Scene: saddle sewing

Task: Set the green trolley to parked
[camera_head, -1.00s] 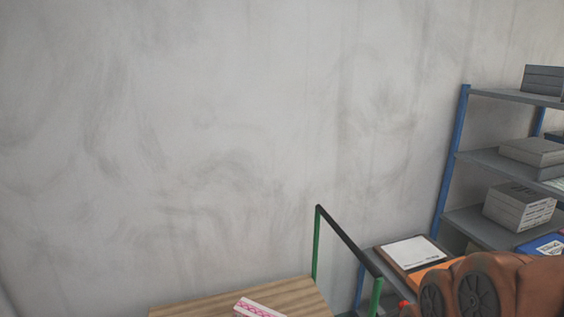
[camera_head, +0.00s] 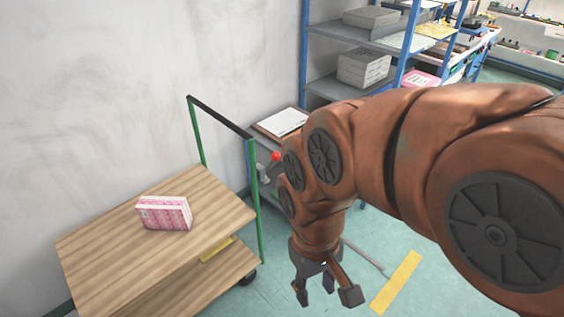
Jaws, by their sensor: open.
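The green trolley (camera_head: 120,239) stands at the left, with a wooden top deck, a lower wooden shelf (camera_head: 205,275) and green posts. A pink and white box (camera_head: 164,213) sits on the top deck. One dark wheel (camera_head: 247,277) shows under the near right corner; the other wheels are hidden or out of view. My gripper (camera_head: 326,296) hangs to the right of the trolley, pointing down above the floor, open and empty, apart from the trolley.
Blue-framed shelving (camera_head: 305,60) with grey boxes (camera_head: 363,68) stands behind. A low surface behind the push bar carries a clipboard (camera_head: 281,122) and a red knob (camera_head: 275,156). A yellow strip (camera_head: 397,283) marks the teal floor. The grey wall is close behind the trolley.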

